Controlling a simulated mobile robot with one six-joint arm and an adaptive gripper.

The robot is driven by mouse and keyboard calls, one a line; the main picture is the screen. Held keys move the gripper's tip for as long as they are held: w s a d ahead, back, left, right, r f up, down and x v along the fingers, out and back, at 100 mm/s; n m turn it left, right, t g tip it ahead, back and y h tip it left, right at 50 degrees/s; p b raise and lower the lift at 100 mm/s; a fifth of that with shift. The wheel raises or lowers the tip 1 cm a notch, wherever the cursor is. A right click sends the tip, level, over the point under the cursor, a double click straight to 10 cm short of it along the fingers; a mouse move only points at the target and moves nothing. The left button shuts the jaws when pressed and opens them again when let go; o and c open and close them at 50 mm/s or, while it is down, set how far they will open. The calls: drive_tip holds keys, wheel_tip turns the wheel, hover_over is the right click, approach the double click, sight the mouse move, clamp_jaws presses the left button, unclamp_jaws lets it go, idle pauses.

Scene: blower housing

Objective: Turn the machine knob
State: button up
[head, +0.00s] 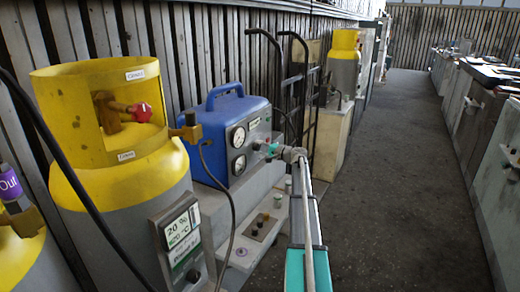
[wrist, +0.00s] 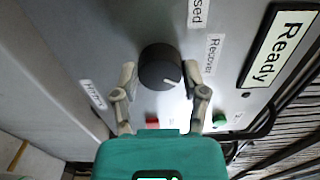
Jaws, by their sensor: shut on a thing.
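The black round machine knob (wrist: 160,64) stands out from a grey panel in the wrist view, with a white pointer mark at its lower right. Labels around it read "...sed" and "Recover", with another at left that I cannot read clearly. My gripper (wrist: 164,86) has one finger on each side of the knob and is shut on it. In the head view my gripper (head: 275,151) reaches the front panel of the blue machine (head: 222,130), right of its two gauges. The knob is hidden or too small to make out there.
A red button (wrist: 152,123) and a green button (wrist: 220,120) sit close by the fingers. A "Ready" plate (wrist: 282,47) is at upper right. A yellow-topped cylinder (head: 100,75) with a red valve stands left of the machine. A hand truck (head: 303,85) stands behind. The aisle (head: 385,170) is clear.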

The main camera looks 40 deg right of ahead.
drive_tip(key=m, duration=0.5)
drive_tip(key=shift+r+m, duration=0.1)
drive_tip(key=shift+m, duration=0.3)
drive_tip(key=o, duration=1.2)
drive_tip(key=shift+c, duration=0.2)
drive_tip(key=shift+s, duration=0.15)
drive_tip(key=v, duration=1.1)
drive_tip(key=shift+s+d, duration=0.15)
drive_tip(key=shift+s, duration=0.2)
drive_tip(key=shift+s, duration=0.1)
